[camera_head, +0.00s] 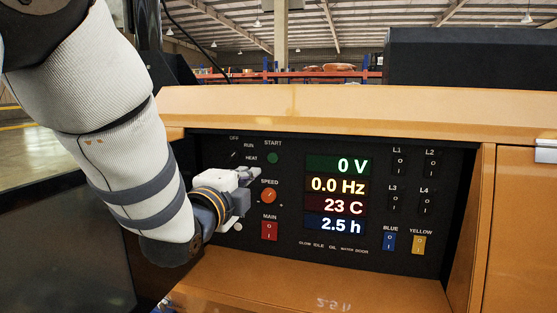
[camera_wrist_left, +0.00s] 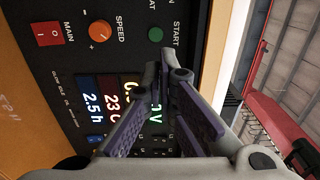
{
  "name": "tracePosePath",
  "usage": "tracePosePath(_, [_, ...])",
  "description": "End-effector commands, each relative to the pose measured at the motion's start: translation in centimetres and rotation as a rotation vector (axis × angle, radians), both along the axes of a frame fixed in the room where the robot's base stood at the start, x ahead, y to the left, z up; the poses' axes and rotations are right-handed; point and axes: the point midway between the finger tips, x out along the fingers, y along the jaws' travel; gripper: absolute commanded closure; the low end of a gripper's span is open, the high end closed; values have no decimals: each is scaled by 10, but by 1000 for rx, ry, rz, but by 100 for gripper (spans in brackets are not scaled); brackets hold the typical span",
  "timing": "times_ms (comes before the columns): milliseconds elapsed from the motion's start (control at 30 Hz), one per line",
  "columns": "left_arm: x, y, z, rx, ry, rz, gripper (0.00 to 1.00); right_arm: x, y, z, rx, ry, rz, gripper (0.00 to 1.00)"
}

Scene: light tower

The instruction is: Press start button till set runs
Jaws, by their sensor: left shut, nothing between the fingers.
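The green round start button (camera_head: 272,158) sits at the upper left of the black control panel (camera_head: 225,150), under the label START. In the left wrist view the start button (camera_wrist_left: 155,34) is fully visible, just beyond my fingertips. My left gripper (camera_head: 257,172) is shut and empty, its tips in front of the panel, slightly below and left of the button in the head view. In the left wrist view the shut fingers (camera_wrist_left: 162,65) point toward the panel near the button; I cannot tell whether they touch it. The display (camera_head: 338,185) reads 0 V, 0.0 Hz, 23 C, 2.5 h.
An orange speed knob (camera_head: 268,195) and a red main switch (camera_head: 269,230) lie below the button. A selector (camera_head: 234,154) is to its left. Blue (camera_head: 389,242) and yellow (camera_head: 418,244) switches are at the lower right. The orange housing (camera_head: 330,105) frames the recessed panel.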

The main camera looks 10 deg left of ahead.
Motion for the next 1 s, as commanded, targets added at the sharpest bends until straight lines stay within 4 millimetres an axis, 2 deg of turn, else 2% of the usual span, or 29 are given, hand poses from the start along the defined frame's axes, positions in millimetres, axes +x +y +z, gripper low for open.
tracePosePath(133, [2,0,-1,-2,2,0,100,0,0,0,0,1,0,60])
tracePosePath(233, [12,-1,-1,-3,2,0,100,0,0,0,0,1,0,60])
tracePosePath(700, [112,-3,-4,-5,4,1,100,-3,0,-3,0,11,0,60])
tracePosePath(833, [130,-4,-6,-5,8,1,100,-8,0,-7,0,30,-1,60])
tracePosePath(1000, [140,-5,-4,-3,7,1,100,-11,0,-10,0,40,-1,60])
